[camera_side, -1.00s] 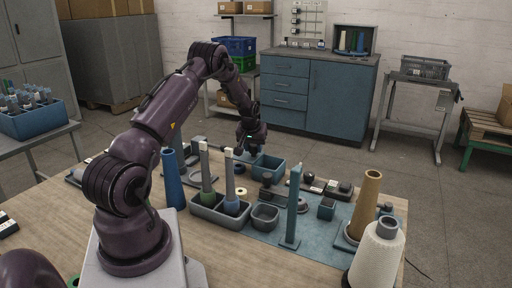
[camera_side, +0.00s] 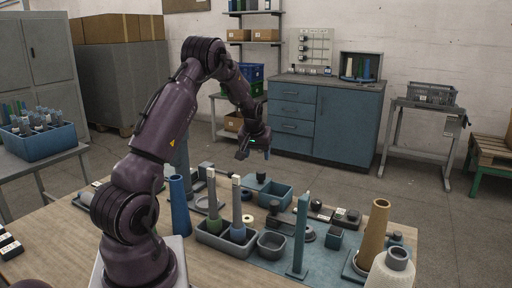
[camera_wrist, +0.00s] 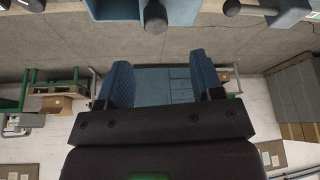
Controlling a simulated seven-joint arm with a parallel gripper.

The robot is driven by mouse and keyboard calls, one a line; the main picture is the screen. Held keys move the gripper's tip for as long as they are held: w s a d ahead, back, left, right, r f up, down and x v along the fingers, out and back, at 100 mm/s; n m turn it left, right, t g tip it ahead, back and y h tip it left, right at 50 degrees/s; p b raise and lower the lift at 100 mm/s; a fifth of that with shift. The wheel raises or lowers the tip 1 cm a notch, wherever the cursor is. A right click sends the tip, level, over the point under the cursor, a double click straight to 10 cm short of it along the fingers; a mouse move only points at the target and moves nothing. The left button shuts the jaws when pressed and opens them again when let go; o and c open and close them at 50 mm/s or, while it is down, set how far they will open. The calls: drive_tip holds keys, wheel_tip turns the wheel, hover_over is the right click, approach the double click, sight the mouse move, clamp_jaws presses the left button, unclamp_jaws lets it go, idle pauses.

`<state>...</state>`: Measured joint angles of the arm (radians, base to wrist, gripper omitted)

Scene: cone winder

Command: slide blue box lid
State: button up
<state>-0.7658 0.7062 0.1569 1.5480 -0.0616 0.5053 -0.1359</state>
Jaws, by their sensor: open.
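The blue box (camera_side: 279,195) stands on the table, with part of its open inside showing. Its flat blue lid (camera_side: 250,184) lies at the box's left end and juts out past it; a dark round knob (camera_side: 261,177) stands on it. The box (camera_wrist: 183,13) also shows at the top edge of the wrist view, cut off, with the knob in front of it. My gripper (camera_side: 254,154) hangs above the lid, clear of it. In the wrist view its two blue-padded fingers (camera_wrist: 161,78) are apart with nothing between them.
A grey tray (camera_side: 225,243) with upright spindles, a blue cone (camera_side: 180,206), a grey bowl (camera_side: 271,244) and a tall teal post (camera_side: 300,238) stand in front of the box. A brown cone (camera_side: 375,233) and a white yarn cone (camera_side: 392,272) stand at right. The air around my gripper is clear.

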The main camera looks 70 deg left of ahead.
drive_tip(key=shift+v, duration=1.6)
